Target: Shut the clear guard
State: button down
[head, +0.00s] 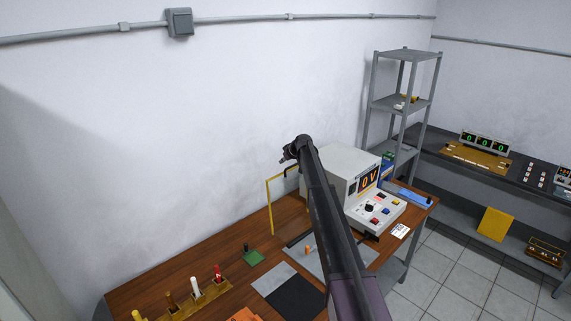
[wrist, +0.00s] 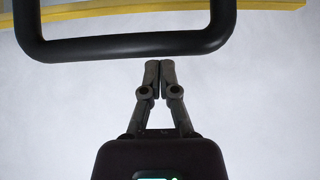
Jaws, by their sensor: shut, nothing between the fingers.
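The clear guard shows as a yellow frame (head: 269,205) standing upright over the wooden table, left of the white power unit. Its black handle (head: 291,170) is at the top edge, partly hidden by my arm. In the wrist view the black handle (wrist: 125,47) crosses the upper part, with the guard's yellow edge (wrist: 262,5) beyond it. My gripper (wrist: 160,64) is shut and empty, its fingertips just below the handle's bar in the picture; I cannot tell whether they touch it. In the head view my gripper (head: 287,157) is near the handle.
The white power unit (head: 345,165) reads 0 V and stands on the wooden table (head: 150,290). A grey shelf (head: 408,55) stands behind.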

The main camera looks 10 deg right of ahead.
aim_at(289, 173)
jog(key=s+d, duration=0.2)
jog(key=shift+s+f, duration=0.1)
jog(key=shift+s, duration=0.25)
jog(key=shift+s+d+f, duration=0.1)
jog(key=shift+s+d, duration=0.05)
jog(key=shift+s, duration=0.1)
jog(key=shift+s, duration=0.15)
